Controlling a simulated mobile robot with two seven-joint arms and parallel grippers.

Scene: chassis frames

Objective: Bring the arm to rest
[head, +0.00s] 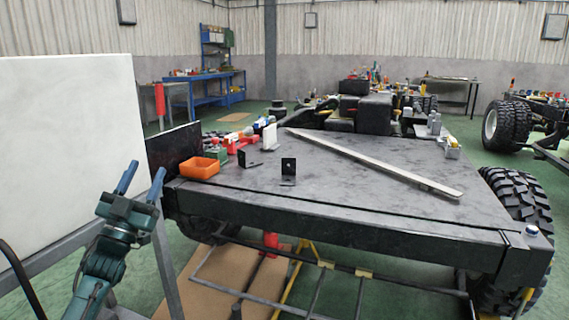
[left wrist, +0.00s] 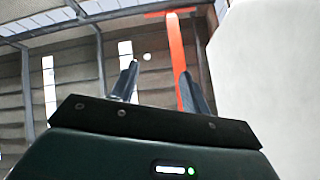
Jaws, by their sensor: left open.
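My left gripper (head: 141,178) is at the lower left of the head view, fingers pointing up. Its two blue fingers are apart with nothing between them. It is in front of a white panel (head: 65,150) and to the left of the dark chassis platform (head: 330,185), touching neither as far as I can tell. In the left wrist view, the open fingers (left wrist: 158,85) point up toward the ceiling, and the white panel (left wrist: 268,90) fills the right side. My right gripper is not in view.
On the platform are an orange bin (head: 198,169), black brackets (head: 288,170), a long metal bar (head: 375,163) and small parts. Large tyres (head: 522,205) stand at the right. A grey frame post (head: 166,260) stands close beside my left gripper.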

